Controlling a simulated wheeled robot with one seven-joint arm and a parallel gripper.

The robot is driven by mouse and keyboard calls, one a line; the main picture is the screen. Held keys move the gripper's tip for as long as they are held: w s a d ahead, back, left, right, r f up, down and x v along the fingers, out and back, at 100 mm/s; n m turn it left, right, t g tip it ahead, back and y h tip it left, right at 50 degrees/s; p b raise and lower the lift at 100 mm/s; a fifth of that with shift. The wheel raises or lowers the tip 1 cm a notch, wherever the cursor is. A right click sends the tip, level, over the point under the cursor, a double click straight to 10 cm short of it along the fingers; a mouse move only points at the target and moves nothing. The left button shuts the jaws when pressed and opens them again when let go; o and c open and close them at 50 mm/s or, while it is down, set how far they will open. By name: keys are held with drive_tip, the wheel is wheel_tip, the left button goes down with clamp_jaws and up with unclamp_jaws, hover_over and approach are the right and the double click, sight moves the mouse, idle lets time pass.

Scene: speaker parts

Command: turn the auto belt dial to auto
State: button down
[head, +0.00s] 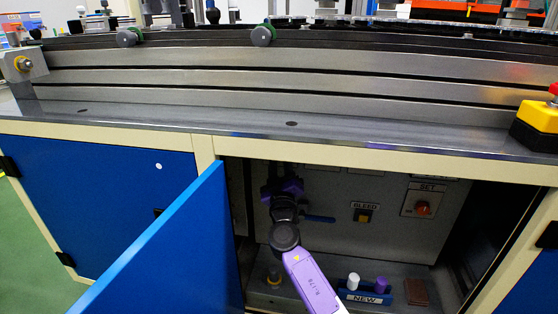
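My arm reaches into the open cabinet under the bench, and my gripper (284,188) is at its upper left, close to the back panel (390,236). Its fingers are not clear, so I cannot tell whether it is open or shut. No dial marked auto belt can be read. Labels along the panel's top are cut off by the bench edge, and my arm covers part of the panel's left side. An orange-red knob (423,208) under a SET label is at the right. A yellow and black control (364,215) sits under a BLEED label. A blue lever (318,219) is just right of my gripper.
A blue cabinet door (165,250) stands open at the left. On the cabinet floor are a blue holder (365,295) marked NEW with white and purple pieces, a brown block (416,291) and a brass-topped post (272,275). The bench edge (290,140) overhangs the opening.

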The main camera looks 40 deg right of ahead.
drive_tip(key=n+y+p, duration=0.1)
drive_tip(key=n+p, duration=0.3)
drive_tip(key=p, duration=0.2)
drive_tip(key=r+n+g+y+p, duration=0.1)
drive_tip(key=n+y+p, duration=0.1)
drive_tip(key=n+p, duration=0.3)
drive_tip(key=n+g+y+p, duration=0.1)
drive_tip(key=n+p, duration=0.4)
drive_tip(key=p, duration=0.4)
drive_tip(key=shift+s+d+r+y, duration=0.1)
drive_tip(key=shift+s+r+y, duration=0.1)
drive_tip(key=shift+y, duration=0.1)
drive_tip(key=shift+f+p, duration=0.1)
drive_tip(key=shift+p, duration=0.3)
drive_tip(key=c, duration=1)
unclamp_jaws()
drive_tip(key=shift+o, duration=0.2)
drive_tip(key=p+v, duration=0.2)
drive_tip(key=v, duration=0.5)
drive_tip(key=shift+s, duration=0.3)
